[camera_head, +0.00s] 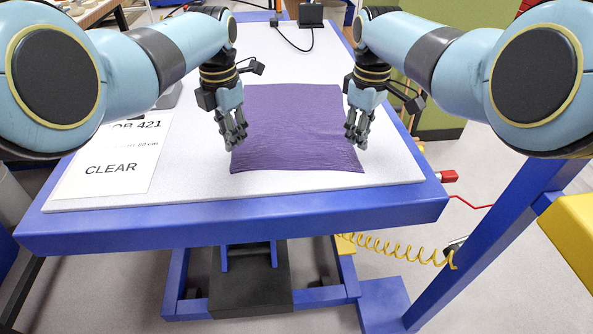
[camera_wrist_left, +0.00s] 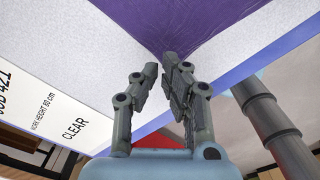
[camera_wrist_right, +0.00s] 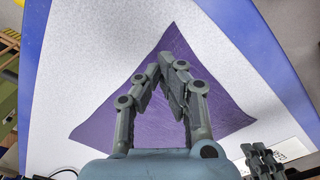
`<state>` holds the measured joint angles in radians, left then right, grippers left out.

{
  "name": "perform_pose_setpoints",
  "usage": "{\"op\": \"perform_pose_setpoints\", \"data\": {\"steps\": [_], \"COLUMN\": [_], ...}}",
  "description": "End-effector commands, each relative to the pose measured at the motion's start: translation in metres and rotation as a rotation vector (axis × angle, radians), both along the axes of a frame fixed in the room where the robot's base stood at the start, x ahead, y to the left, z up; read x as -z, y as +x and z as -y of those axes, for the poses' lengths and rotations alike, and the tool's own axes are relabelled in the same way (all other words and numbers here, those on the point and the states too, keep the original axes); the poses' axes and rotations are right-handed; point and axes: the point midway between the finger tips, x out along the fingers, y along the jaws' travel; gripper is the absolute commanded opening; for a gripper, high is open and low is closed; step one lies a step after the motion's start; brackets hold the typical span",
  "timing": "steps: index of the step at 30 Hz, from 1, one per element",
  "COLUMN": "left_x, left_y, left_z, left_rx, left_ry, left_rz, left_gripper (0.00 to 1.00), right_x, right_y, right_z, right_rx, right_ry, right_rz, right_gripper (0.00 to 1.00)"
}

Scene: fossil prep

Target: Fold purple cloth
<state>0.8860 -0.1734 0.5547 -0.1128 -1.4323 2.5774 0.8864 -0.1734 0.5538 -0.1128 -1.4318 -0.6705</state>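The purple cloth (camera_head: 295,130) lies flat and spread out on the white table top, with slight wrinkles near its front edge. My left gripper (camera_head: 236,146) hangs over the cloth's left side near the front left corner. In the left wrist view its fingers (camera_wrist_left: 160,68) are a little apart with nothing between them, and the cloth (camera_wrist_left: 190,30) lies beyond. My right gripper (camera_head: 355,144) hangs over the right edge near the front right corner. In the right wrist view its fingers (camera_wrist_right: 160,68) are slightly apart and empty above the cloth (camera_wrist_right: 95,132).
A white printed card (camera_head: 112,165) lies left of the cloth. A black device with a cable (camera_head: 310,14) stands at the far end. A blue post (camera_head: 490,245) stands at the right.

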Motion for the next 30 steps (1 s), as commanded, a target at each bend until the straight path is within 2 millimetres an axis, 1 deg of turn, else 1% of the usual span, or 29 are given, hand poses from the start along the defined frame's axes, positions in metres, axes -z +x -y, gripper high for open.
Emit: {"op": "perform_pose_setpoints", "data": {"steps": [1, 2, 11, 17, 20, 30], "left_x": [0.0, 0.0, -0.0002, -0.0003, -0.0003, -0.0003], "left_y": [-0.0001, -0.0001, 0.0001, 0.0002, 0.0002, 0.0001], "left_z": [0.0002, 0.0002, 0.0002, 0.0003, 0.0003, 0.0002], "left_rx": [0.0, 0.0, 0.0, 0.0, 0.0, 0.0], "left_ry": [0.0, 0.0, 0.0, 0.0, 0.0, 0.0], "left_rz": [0.0, 0.0, 0.0, 0.0, 0.0, 0.0], "left_gripper": [0.14, 0.18, 0.57, 0.58, 0.58, 0.58], "right_x": [0.0, 0.0, -0.0002, -0.0003, -0.0003, -0.0003], "right_y": [0.0001, 0.0001, 0.0001, 0.0001, 0.0002, 0.0001], "right_z": [-0.0002, -0.0002, -0.0003, -0.0003, -0.0002, -0.0001], "right_rx": [0.0, 0.0, 0.0, 0.0, 0.0, 0.0], "right_ry": [0.0, 0.0, 0.0, 0.0, 0.0, 0.0], "right_rz": [0.0, 0.0, 0.0, 0.0, 0.0, 0.0], "right_gripper": [0.0, 0.0, 0.0, 0.0, 0.11, 0.56]}}
